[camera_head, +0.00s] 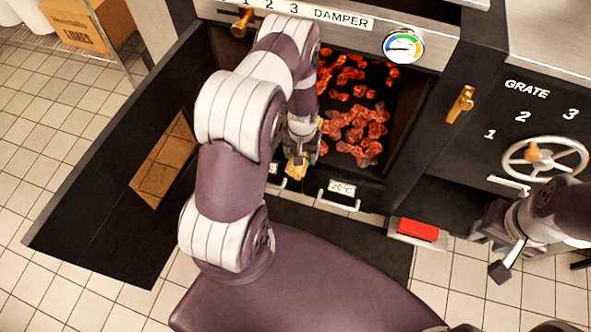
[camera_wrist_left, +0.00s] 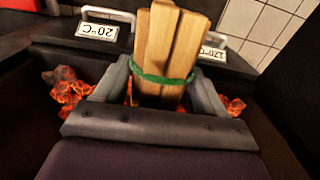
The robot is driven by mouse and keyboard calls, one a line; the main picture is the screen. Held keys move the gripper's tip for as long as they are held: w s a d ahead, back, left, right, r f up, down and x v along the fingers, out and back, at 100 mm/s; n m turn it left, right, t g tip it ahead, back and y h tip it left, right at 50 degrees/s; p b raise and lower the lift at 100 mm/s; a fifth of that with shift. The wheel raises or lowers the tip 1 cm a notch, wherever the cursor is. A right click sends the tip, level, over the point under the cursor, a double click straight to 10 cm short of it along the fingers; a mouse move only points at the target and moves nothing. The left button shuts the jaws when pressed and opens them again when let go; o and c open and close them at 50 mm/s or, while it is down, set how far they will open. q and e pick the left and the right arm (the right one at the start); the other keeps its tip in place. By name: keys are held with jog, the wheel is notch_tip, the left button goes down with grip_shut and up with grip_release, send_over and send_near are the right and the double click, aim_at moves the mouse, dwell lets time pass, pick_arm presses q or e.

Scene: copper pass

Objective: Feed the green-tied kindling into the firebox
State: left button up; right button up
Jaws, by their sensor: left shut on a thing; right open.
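The kindling (camera_wrist_left: 170,45) is a bundle of pale wooden sticks with a green tie (camera_wrist_left: 163,78) around it. My left gripper (camera_wrist_left: 160,95) is shut on it, with a finger on each side. In the head view the bundle (camera_head: 296,169) shows only in small part below my left gripper (camera_head: 301,150), at the front edge of the firebox (camera_head: 398,140). Glowing orange coals lie on the firebox floor, also visible on both sides of the gripper in the wrist view. My left arm hides the firebox's left part. My right gripper (camera_head: 489,248) is open and empty at the lower right.
Labelled drawers with handles (camera_head: 342,190) sit below the opening. A red pedal (camera_head: 418,229) is right of them. A brass handle (camera_head: 461,103) and the grate wheel (camera_head: 545,157) are on the right. A dark-walled bay with a brown panel (camera_head: 166,165) is left. A gauge (camera_head: 403,47) is above.

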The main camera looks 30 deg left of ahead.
pick_arm(q)
jog(key=w+a+f+b, duration=0.1)
jog(key=w+b, duration=0.3)
jog(key=w, duration=0.1)
jog(key=w+a+f+b, duration=0.1)
jog(key=w+b, duration=0.4)
jog(key=w, duration=0.1)
jog(key=w+a+f+b, duration=0.2)
jog(key=w+b, duration=0.3)
jog(key=w, duration=0.1)
jog(key=shift+w+a+f, duration=0.1)
jog(key=shift+w, duration=0.05)
jog(key=r+p, duration=0.1)
jog(key=p, duration=0.2)
jog(key=shift+w+a+r, duration=0.1)
jog(key=shift+w+r, duration=0.3)
jog(key=shift+w+a+f+p, duration=0.2)
jog(key=shift+w+p, duration=0.4)
jog(key=shift+p, duration=0.5)
jog(key=shift+w+f+p, duration=0.15)
jog(key=shift+p, duration=0.15)
jog(key=shift+w+f, duration=0.2)
jog(key=shift+f, duration=0.15)
